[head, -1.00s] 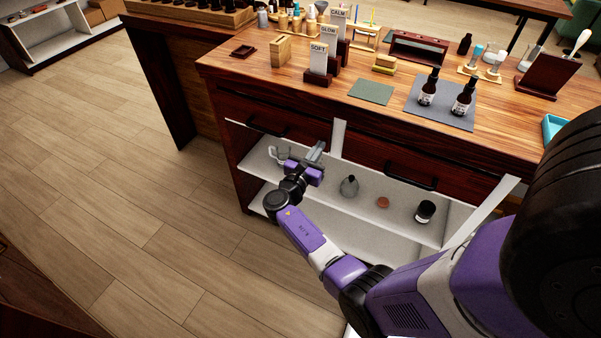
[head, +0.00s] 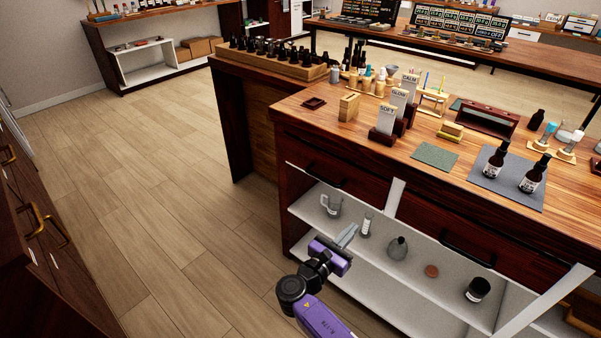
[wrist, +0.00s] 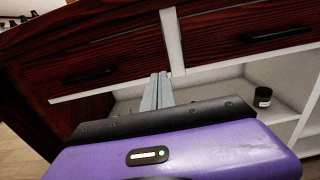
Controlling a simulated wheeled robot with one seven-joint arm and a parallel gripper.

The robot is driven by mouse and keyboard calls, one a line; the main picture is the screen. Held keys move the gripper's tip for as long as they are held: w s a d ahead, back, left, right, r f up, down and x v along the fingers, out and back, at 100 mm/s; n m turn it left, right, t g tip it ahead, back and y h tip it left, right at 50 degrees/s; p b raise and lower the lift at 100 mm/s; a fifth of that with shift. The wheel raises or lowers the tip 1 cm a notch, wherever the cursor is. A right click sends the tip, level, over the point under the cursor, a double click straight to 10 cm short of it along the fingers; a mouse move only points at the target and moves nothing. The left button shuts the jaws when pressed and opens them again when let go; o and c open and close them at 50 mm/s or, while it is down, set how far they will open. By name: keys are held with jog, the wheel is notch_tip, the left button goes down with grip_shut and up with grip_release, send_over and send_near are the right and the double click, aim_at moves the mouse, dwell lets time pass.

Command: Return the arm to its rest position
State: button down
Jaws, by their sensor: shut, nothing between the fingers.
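My gripper (head: 346,236) is in front of the open shelf of the wooden counter (head: 300,165), at about the height of the upper shelf board. Its grey fingers are closed together with nothing between them. In the wrist view the shut fingers (wrist: 158,90) point toward the counter front, just below the dark red drawers. My purple and black forearm reaches up from the bottom edge of the head view.
On the upper shelf stand a glass beaker (head: 331,205), a small cylinder (head: 366,224), a grey flask (head: 398,248), a reddish disc (head: 431,271) and a black jar (head: 477,289). Dark bottles (head: 495,161) stand on the countertop. The floor (head: 170,200) at left is clear.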

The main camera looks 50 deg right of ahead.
jog(key=w+a+f+m+t+y, duration=0.4)
jog(key=w+a+f+t+y, duration=0.1)
jog(key=w+t, duration=0.25)
jog(key=s+a+r+m+t+y, duration=0.1)
jog(key=a+m+t+y, duration=0.15)
jog(key=a, duration=0.45)
jog(key=s+a+m+t+y, duration=0.2)
jog(key=a+t+y, duration=0.15)
jog(key=a, duration=0.35)
jog(key=s+a+r+m+t+y, duration=0.4)
jog(key=s+a+r+m+y, duration=0.2)
jog(key=s+a+r, duration=0.55)
jog(key=s+a+r+m+g, duration=0.1)
jog(key=s+r, duration=0.2)
jog(key=s, duration=0.2)
jog(key=s+a+r+m+y, duration=0.1)
jog(key=s+a+r+m, duration=0.1)
jog(key=s+r, duration=0.2)
jog(key=s, duration=0.2)
jog(key=shift+s+a+g, duration=0.3)
jog(key=shift+g, duration=0.05)
